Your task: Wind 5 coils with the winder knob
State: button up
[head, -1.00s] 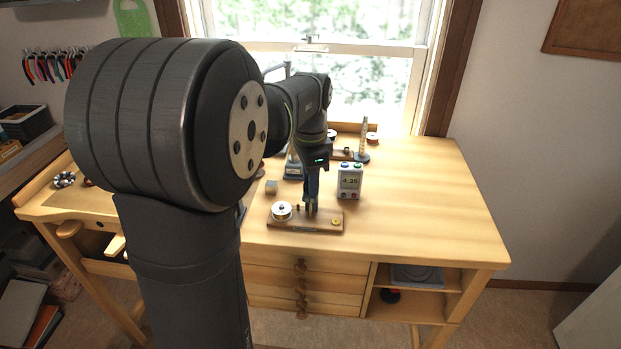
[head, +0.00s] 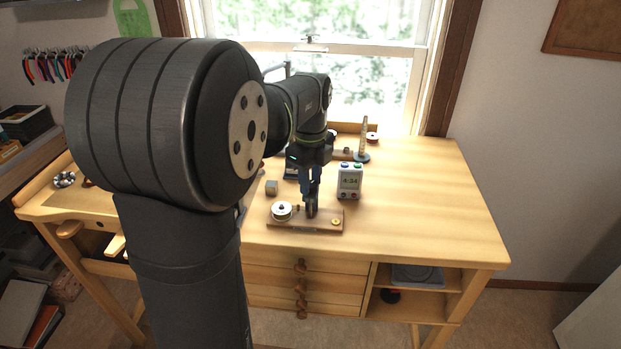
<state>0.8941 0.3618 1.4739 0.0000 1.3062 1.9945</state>
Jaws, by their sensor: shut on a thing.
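The winder is a brown wooden board (head: 325,228) near the front edge of the bench. A white spool (head: 281,211) stands at its left end and a small brass-coloured disc (head: 336,222) sits at its right end. My gripper (head: 311,211) points down over the middle of the board, between the spool and the disc. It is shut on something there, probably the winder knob. My fingers hide the knob, and I cannot make out coils at this size.
A small cube (head: 271,187) lies behind the spool. The right side of the bench (head: 440,205) is clear.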

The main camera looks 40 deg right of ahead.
aim_at(311, 184)
jog(key=m, duration=1.1)
dwell(0.6)
jog(key=o, duration=1)
notch_tip(311, 184, up, 18)
jog(key=shift+f, duration=0.25)
